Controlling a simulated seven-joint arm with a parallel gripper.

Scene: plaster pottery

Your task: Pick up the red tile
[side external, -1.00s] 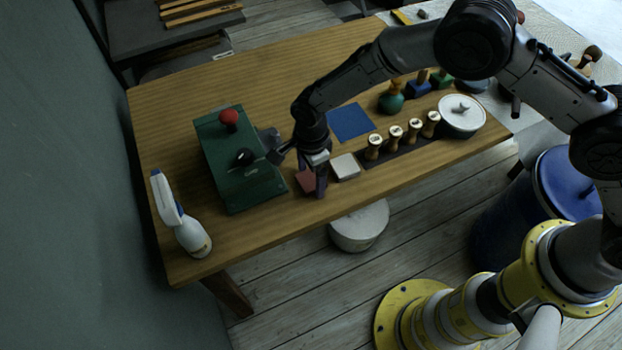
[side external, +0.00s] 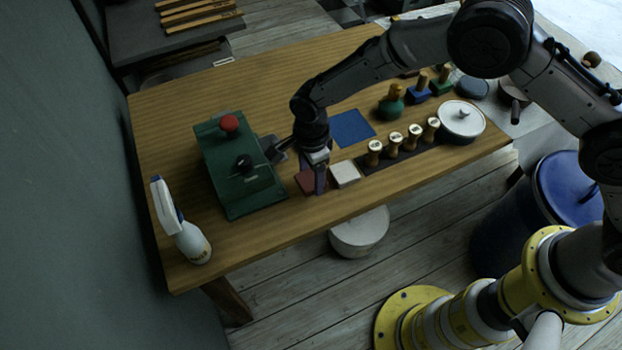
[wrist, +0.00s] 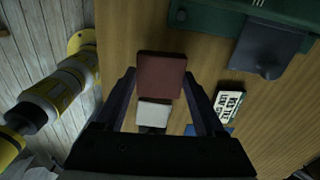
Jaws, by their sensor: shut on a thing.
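The red tile (side external: 304,182) is a small flat dark-red square near the front edge of the wooden table, between the green box and the white tile (side external: 345,174). My gripper (side external: 319,188) points down at it, and one finger hides part of it in the side view. In the wrist view the red tile (wrist: 161,76) sits between the two fingertips of my gripper (wrist: 160,80), which are shut on its sides. The white tile (wrist: 153,114) lies just beside it. I cannot tell whether the red tile is clear of the tabletop.
The green box (side external: 240,180) with red and black knobs stands close on the left. A spray bottle (side external: 188,235) stands at the front left corner. A blue square (side external: 351,128), several wooden-handled stamps (side external: 395,142) and a lidded white pot (side external: 461,118) are on the right.

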